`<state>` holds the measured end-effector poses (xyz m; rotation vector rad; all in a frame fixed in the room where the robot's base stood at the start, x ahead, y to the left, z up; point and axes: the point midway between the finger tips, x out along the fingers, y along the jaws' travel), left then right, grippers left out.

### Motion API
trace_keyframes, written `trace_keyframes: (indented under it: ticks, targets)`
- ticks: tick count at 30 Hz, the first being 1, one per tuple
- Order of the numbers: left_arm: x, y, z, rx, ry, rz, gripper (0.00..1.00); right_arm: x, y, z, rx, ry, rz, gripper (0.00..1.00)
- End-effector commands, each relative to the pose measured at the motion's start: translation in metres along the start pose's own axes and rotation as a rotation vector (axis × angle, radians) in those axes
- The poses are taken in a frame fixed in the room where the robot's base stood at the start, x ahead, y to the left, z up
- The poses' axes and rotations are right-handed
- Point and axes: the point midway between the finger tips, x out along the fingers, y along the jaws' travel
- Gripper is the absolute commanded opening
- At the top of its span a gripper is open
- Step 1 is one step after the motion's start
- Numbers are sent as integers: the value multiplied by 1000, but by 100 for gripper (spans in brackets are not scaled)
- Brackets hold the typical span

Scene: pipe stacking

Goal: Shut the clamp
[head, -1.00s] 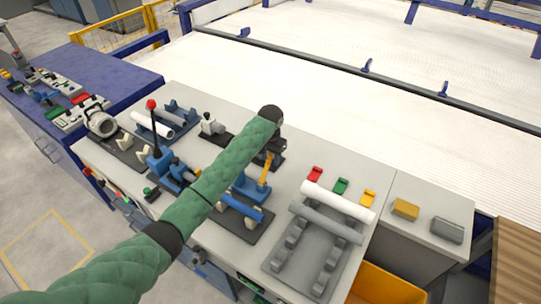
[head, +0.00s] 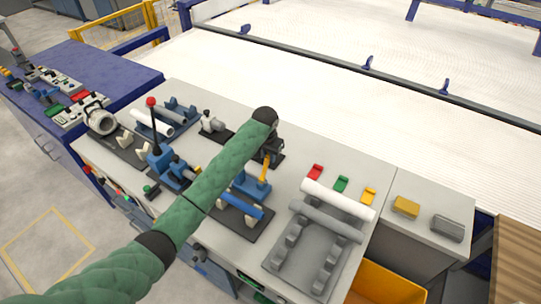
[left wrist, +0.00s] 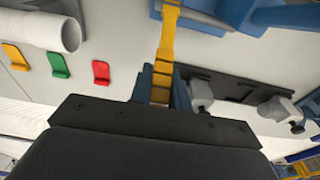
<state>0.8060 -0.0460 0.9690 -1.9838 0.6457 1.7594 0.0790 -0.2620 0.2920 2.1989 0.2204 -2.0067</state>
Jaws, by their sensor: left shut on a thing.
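The clamp has a blue body (head: 250,188) and a yellow lever (head: 265,172), standing on the grey bench behind a blue pipe (head: 242,205). The lever stands up, leaning slightly. My left gripper (head: 268,153) is shut on the upper part of the lever; my forearm partly hides the clamp. In the left wrist view the yellow lever (left wrist: 168,38) runs from the blue clamp body (left wrist: 205,16) at the top to my left gripper (left wrist: 160,88). The fingertips are partly hidden there. My right gripper is in neither view.
A grey rack (head: 300,255) with a white pipe (head: 337,200) and a grey pipe (head: 325,221) stands to the right. A blue press with a red-knobbed lever (head: 151,103) stands to the left.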

Motion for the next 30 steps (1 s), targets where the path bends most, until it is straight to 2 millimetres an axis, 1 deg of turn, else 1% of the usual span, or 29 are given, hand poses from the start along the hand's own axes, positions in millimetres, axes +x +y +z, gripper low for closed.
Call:
trace_keyframes:
  ticks: [6,15,21,30]
  targets:
    - [-10,0,17,0,164,0,0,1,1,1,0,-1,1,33]
    - [-18,-1,37,0,370,-2,0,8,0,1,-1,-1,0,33]
    - [-21,-1,46,-1,455,-1,0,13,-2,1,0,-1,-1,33]
    - [-23,-1,49,-1,502,-1,0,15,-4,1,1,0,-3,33]
